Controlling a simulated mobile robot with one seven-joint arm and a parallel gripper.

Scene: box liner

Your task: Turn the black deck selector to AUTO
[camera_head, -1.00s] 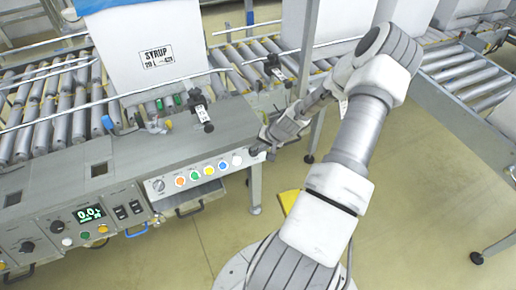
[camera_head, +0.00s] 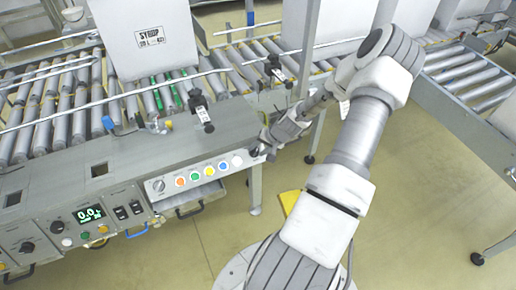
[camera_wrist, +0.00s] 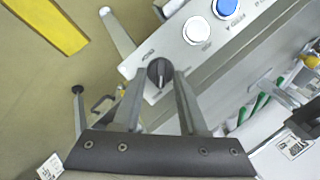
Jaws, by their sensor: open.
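The black deck selector (camera_wrist: 160,72) is a round black knob with a light pointer line, on the end of a light grey button panel (camera_wrist: 190,62) in the wrist view. My gripper (camera_wrist: 158,78) is open, with one finger on each side of the knob. I cannot tell whether the fingers touch it. The printing beside the knob is too small to read. In the head view my gripper (camera_head: 262,148) is at the right end of the button panel (camera_head: 200,172), and it and the panel's edge mostly hide the knob.
Coloured push buttons (camera_head: 195,176) and a grey rotary switch (camera_head: 159,186) sit on the same panel. A console with a green display (camera_head: 89,213) is at lower left. A large syrup box (camera_head: 150,60) stands on the roller conveyor behind. A yellow piece (camera_head: 290,201) is on the floor.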

